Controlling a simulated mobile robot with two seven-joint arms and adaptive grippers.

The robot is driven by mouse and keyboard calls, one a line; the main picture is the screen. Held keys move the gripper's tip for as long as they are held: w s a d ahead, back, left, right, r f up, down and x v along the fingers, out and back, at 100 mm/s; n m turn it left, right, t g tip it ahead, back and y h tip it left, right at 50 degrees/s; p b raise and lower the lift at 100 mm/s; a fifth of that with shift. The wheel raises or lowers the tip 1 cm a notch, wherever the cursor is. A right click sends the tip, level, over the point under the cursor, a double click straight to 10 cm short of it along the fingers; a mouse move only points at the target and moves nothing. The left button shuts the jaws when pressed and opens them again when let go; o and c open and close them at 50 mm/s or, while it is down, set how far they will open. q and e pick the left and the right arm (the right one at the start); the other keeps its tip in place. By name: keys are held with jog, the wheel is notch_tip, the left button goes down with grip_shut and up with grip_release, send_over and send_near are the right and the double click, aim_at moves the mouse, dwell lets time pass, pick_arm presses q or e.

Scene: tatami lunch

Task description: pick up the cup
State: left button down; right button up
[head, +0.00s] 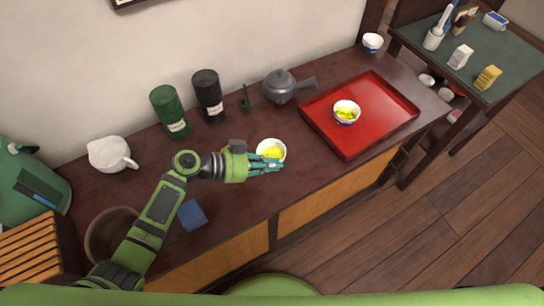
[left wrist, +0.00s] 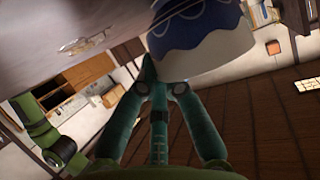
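A small cup (head: 271,149) with yellow contents is near the middle of the dark counter in the head view. Its white and blue patterned outside fills the top of the left wrist view (left wrist: 205,50). My left gripper (head: 273,163) is at the cup's near side, its teal fingers overlapping the near rim. In the left wrist view its fingers (left wrist: 162,80) draw together at the cup, and the right one's tip is hidden by it. I cannot tell whether they grip the wall, or whether the cup is lifted. My right gripper is not in view.
A red tray (head: 365,139) holds a similar cup (head: 346,112). A grey teapot (head: 280,88), a dark canister (head: 208,97), a green canister (head: 169,110) and a white pitcher (head: 108,154) stand along the back. A blue block (head: 193,214) lies near my arm.

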pick_arm(q)
jog(key=shift+r, duration=0.15)
dwell(0.3)
jog(key=shift+r, duration=0.1)
jog(key=shift+r, duration=0.75)
jog(key=s+d+r+b, duration=0.1)
jog(key=s+d+r, duration=0.5)
jog(key=d+r, duration=0.3)
jog(key=shift+d, duration=0.5)
jog(key=shift+d+r, duration=0.1)
dwell(2.5)
